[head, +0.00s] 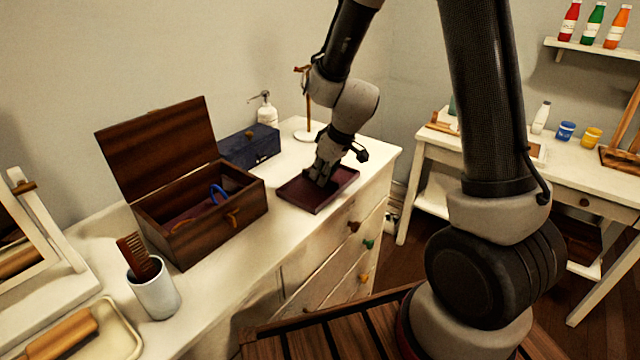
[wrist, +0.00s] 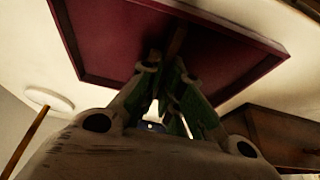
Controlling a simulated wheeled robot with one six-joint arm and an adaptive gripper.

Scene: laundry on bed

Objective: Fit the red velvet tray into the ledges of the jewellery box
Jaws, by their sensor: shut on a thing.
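The red velvet tray (head: 305,193) is a shallow dark red rectangle at the right end of the white dresser top, near its front edge. In the wrist view the tray (wrist: 105,45) fills the upper middle. My gripper (head: 322,180) reaches down over the tray and is shut on a small part at its middle. In the wrist view my gripper (wrist: 172,75) closes on a brown handle-like piece (wrist: 178,42). I cannot tell whether the tray touches the dresser. The jewellery box (head: 205,235) is dark wood with its lid open, left of the tray. A blue loop (head: 219,193) lies inside; the ledges are not clear.
A navy box (head: 248,147) and a white pump bottle (head: 266,108) stand behind, with a brass-topped stand (head: 308,105) near the wall. A white cup with a comb (head: 153,288) stands left of the jewellery box. A narrow strip of dresser is clear between box and tray.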

